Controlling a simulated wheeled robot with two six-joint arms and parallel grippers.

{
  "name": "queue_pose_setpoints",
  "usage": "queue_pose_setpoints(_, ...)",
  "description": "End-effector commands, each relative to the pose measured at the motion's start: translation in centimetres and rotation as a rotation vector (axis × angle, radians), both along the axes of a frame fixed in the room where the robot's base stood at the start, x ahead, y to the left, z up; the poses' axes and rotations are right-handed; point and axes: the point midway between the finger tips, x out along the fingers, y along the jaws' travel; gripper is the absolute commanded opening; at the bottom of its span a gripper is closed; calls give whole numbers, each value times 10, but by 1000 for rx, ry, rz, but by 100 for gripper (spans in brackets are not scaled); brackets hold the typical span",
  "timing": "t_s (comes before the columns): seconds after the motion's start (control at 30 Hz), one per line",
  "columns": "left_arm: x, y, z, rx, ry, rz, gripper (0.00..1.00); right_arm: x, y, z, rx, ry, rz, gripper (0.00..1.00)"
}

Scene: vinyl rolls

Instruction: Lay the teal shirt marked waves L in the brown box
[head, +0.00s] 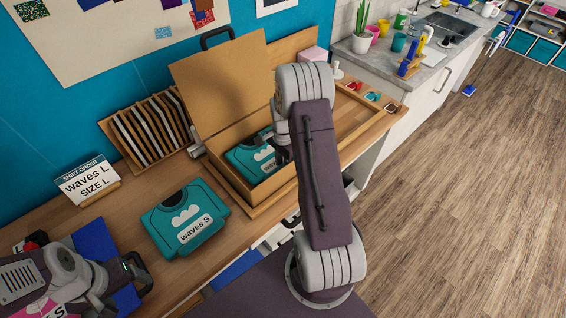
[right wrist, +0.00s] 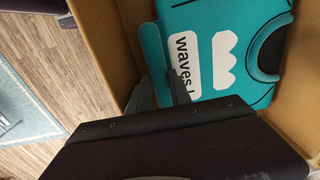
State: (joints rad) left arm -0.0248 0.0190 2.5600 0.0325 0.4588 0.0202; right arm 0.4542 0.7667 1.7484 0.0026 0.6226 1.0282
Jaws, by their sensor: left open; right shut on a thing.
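The teal shirt marked waves L (head: 250,158) lies flat inside the brown box (head: 233,182), whose lid stands open at the back. In the right wrist view the shirt (right wrist: 268,22) shows its white wave print and a label reading "waves" with the last letter partly hidden. My right gripper (head: 284,148) reaches into the box and is shut on the shirt's near edge; its fingers (right wrist: 160,90) show there in the right wrist view. My left gripper (head: 138,272) is open at the lower left, apart from the box.
Another teal shirt, marked waves S (head: 186,218), lies on the wooden table left of the box. An order card reading waves L, size L (head: 88,180) stands behind it. A slotted rack (head: 150,130) stands near the wall. A pink S-labelled item (head: 45,308) is by my left arm.

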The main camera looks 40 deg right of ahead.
Motion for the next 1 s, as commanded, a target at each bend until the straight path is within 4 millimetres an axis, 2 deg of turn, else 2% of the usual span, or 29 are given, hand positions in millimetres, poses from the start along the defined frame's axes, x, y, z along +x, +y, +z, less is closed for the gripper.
queue_pose_setpoints(0.23,0,0,-2,0,0,0,73,0,0,-3,0,1,0,0)
queue_pose_setpoints(0.27,0,0,-2,0,0,0,73,0,0,-3,1,1,0,28)
queue_pose_setpoints(0.3,0,0,-2,0,0,0,73,0,0,-2,1,1,0,34)
queue_pose_setpoints(0.57,0,0,-1,0,0,0,73,0,0,-2,1,1,0,34)
queue_pose_setpoints(0.67,0,0,0,0,0,0,73,0,0,4,0,0,0,34)
queue_pose_setpoints(0.77,0,0,-1,0,0,0,73,1,-1,22,-2,-3,0,34)
queue_pose_setpoints(1.0,0,0,-3,0,0,0,73,1,-1,85,-3,-4,0,34)
